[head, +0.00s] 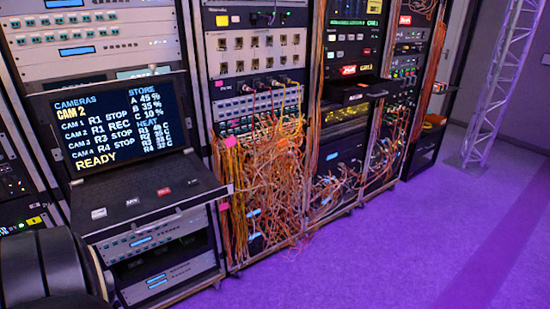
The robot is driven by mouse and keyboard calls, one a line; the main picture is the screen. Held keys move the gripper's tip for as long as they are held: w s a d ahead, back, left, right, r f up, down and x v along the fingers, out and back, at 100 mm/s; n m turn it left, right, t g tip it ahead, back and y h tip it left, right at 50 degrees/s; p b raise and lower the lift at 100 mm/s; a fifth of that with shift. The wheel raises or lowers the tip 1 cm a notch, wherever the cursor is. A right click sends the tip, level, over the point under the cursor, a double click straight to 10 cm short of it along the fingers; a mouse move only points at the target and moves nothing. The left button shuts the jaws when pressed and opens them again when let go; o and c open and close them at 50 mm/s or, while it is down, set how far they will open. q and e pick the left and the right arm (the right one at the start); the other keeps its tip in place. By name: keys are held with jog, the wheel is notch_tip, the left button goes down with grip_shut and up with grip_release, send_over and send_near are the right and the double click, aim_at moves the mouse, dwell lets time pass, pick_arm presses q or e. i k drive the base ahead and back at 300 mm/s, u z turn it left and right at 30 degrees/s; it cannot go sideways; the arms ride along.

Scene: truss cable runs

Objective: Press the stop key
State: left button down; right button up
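A monitor (118,128) stands on a rack at the left. It reads "CAMERAS", "CAM 2", camera lines with STOP and one with REC, and "READY" at the bottom. Below it is a dark sloping key panel (130,186). Neither of my grippers is in view.
Racks of equipment fill the back, with a dense tangle of orange cables (265,175) hanging just right of the key panel. A metal truss (493,90) stands at the right. The purple floor (370,255) in front is clear. A black part, probably my arm, fills the lower left corner.

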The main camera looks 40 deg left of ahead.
aim_at(194, 182)
jog(key=u, duration=0.25)
jog(key=i, duration=1.2)
jog(key=u, duration=1.45)
jog(key=i, duration=0.45)
jog(key=u, duration=0.5)
